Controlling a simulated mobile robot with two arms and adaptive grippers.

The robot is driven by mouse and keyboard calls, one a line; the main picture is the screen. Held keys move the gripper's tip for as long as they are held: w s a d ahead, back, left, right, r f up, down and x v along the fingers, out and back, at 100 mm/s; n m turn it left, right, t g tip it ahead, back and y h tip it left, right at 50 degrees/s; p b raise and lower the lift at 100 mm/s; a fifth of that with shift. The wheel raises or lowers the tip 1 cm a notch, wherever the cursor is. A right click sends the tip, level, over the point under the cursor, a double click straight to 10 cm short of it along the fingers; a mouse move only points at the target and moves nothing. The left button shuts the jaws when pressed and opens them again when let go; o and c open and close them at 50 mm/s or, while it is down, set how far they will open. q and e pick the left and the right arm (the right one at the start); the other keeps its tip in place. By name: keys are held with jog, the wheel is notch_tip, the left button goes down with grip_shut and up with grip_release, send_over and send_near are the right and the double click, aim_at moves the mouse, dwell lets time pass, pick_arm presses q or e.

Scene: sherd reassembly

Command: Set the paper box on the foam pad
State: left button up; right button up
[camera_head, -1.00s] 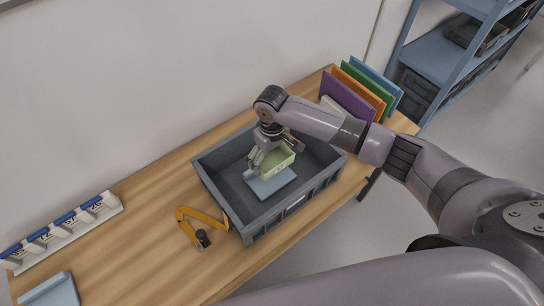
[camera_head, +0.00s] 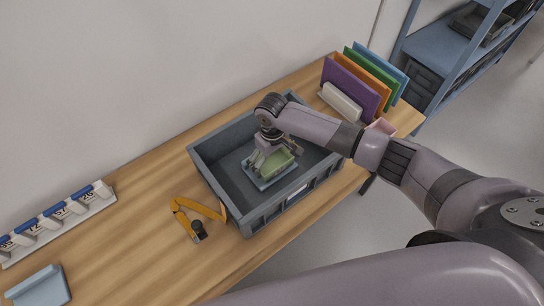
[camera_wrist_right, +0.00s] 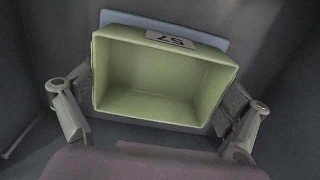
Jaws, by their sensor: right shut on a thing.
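The paper box (camera_head: 281,164) is a light green, open-topped, empty box with a "57" label, inside the grey crate. My right gripper (camera_head: 268,157) is shut on it, with one finger at each side in the right wrist view (camera_wrist_right: 160,92). The foam pad (camera_head: 263,185) is a flat blue-grey slab on the crate floor. The box is over the pad, whose edge shows beyond the box in the right wrist view (camera_wrist_right: 165,22). I cannot tell whether the box touches the pad. My left gripper is out of view.
The crate (camera_head: 222,196) has raised walls around the box and pad. A yellow-orange tool (camera_head: 186,219) lies left of it. Coloured folders (camera_head: 350,88) stand at the back right. A rack of labelled items (camera_head: 60,222) and a blue tray (camera_head: 40,288) are at left.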

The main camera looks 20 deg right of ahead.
aim_at(272, 165)
jog(key=shift+f, duration=0.8)
dwell(0.4)
jog(key=o, duration=0.6)
jog(key=shift+o, duration=0.2)
jog(key=shift+r, duration=0.1)
notch_tip(272, 165, up, 12)
jog(key=p, duration=1.2)
jog(key=shift+a, duration=0.1)
